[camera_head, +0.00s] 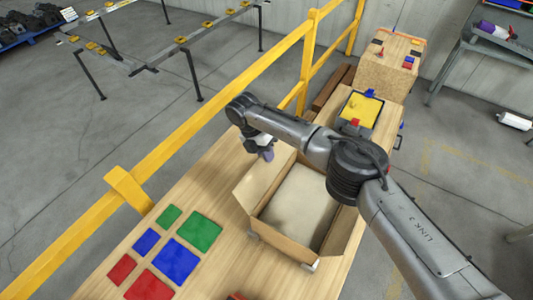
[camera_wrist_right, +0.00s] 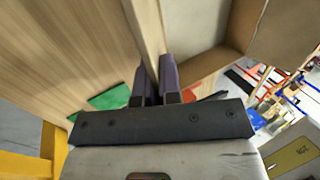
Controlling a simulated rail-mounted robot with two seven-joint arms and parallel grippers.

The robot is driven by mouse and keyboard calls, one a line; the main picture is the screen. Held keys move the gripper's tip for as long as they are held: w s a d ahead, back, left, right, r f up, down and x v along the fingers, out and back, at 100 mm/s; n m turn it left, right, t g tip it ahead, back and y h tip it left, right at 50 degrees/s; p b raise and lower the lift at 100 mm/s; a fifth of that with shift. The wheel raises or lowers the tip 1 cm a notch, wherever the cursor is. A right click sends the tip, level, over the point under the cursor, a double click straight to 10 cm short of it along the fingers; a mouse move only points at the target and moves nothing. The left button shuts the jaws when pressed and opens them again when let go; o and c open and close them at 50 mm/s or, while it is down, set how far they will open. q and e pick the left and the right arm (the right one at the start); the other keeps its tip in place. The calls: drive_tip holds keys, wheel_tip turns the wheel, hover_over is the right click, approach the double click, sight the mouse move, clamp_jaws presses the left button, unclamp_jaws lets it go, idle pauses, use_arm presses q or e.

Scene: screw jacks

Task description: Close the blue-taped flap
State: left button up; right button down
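An open cardboard box (camera_head: 284,241) stands on the wooden table, with flaps standing out around its pale inside. One flap (camera_head: 254,184) rises at its upper left side. My right gripper (camera_head: 266,154), with purple fingers, is at the upper end of this flap. In the right wrist view the two fingers (camera_wrist_right: 156,84) are close together, with the thin edge of a panel (camera_wrist_right: 148,30) running between them. They appear shut on that flap. I cannot make out blue tape on any flap; the fingers may hide it. My left gripper is in neither view.
Red, green and blue squares, such as the large blue square (camera_head: 176,261), lie left of the box. A yellow railing (camera_head: 200,125) runs along the table's far side.

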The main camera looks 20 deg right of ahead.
sight(276, 171)
drive_tip(key=shift+s+d+r+t+y+p, duration=0.4)
drive_tip(key=shift+s+d+t+y+p, duration=0.35)
drive_tip(key=shift+p, duration=2)
drive_tip(key=shift+s+d+r+t+y+p, duration=0.5)
drive_tip(key=shift+t+p, duration=0.45)
drive_tip(key=shift+p, duration=1.8)
drive_tip(key=shift+s+d+f+t+y+p, duration=0.25)
drive_tip(key=shift+s+t+y+p, duration=0.15)
drive_tip(key=shift+t+y+p, duration=0.15)
drive_tip(key=shift+s+d+f+t+y+p, duration=0.1)
drive_tip(key=shift+s+d+t+y+p, duration=0.1)
drive_tip(key=shift+s+t+y+p, duration=0.3)
drive_tip(key=shift+w, duration=0.1)
drive_tip(key=c, duration=1.3)
unclamp_jaws()
